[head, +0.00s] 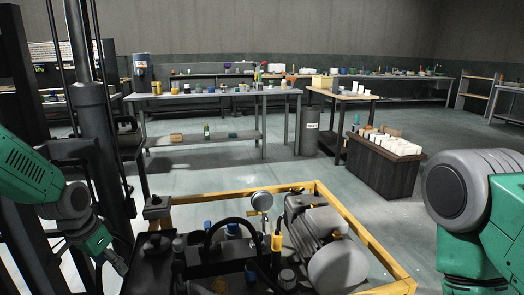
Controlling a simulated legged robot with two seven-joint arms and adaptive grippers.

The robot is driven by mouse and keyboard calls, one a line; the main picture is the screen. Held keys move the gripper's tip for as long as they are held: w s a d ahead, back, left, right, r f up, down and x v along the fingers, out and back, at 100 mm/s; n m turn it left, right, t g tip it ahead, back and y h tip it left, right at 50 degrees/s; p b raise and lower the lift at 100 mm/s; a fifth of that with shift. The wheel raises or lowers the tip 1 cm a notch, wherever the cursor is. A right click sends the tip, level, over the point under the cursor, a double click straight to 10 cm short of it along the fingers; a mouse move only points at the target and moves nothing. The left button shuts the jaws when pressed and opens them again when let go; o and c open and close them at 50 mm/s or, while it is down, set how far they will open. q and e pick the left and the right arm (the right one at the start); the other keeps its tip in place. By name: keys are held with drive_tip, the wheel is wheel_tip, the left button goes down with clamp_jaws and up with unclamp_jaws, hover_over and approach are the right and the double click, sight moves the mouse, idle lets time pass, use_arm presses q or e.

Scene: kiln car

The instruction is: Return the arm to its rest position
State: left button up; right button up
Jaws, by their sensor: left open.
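My left arm comes in from the left edge, green with a grey joint. Its gripper (112,258) hangs low at the lower left, pointing down and to the right. It is open and I see nothing between its fingers. It is apart from the dark equipment in front of me. My right arm shows only as a green and grey shoulder and elbow part at the right edge; its gripper is out of the frame.
A yellow-framed machine with a grey motor (313,225) and a round gauge (262,201) fills the lower middle. A dark post (100,140) stands near my left arm. Farther back are a workbench (205,96), a grey bin (309,133) and a dark crate (385,170). Open floor lies between.

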use_arm(q)
drive_tip(key=shift+n+g, duration=0.3)
drive_tip(key=shift+n, duration=0.1)
drive_tip(key=s+d+f, duration=0.1)
drive_tip(key=s+f, duration=0.1)
drive_tip(key=s+d+f+p, duration=0.1)
drive_tip(key=s+f, duration=0.1)
drive_tip(key=s+d+f, duration=0.2)
drive_tip(key=s, duration=0.1)
drive_tip(key=shift+s+f+p, duration=0.1)
drive_tip(key=shift+f+p, duration=0.2)
drive_tip(key=shift+f, duration=0.05)
drive_tip(key=s+d+f+n+p, duration=0.1)
drive_tip(key=s+d+f+p, duration=0.1)
drive_tip(key=s, duration=1.2)
drive_tip(key=s+d+f+n+g+y+p, duration=0.1)
drive_tip(key=s+d+f+p, duration=0.1)
drive_tip(key=s, duration=1.1)
drive_tip(key=shift+s+d+f+n, duration=0.15)
drive_tip(key=shift+s+f+n, duration=0.2)
drive_tip(key=shift+f, duration=0.4)
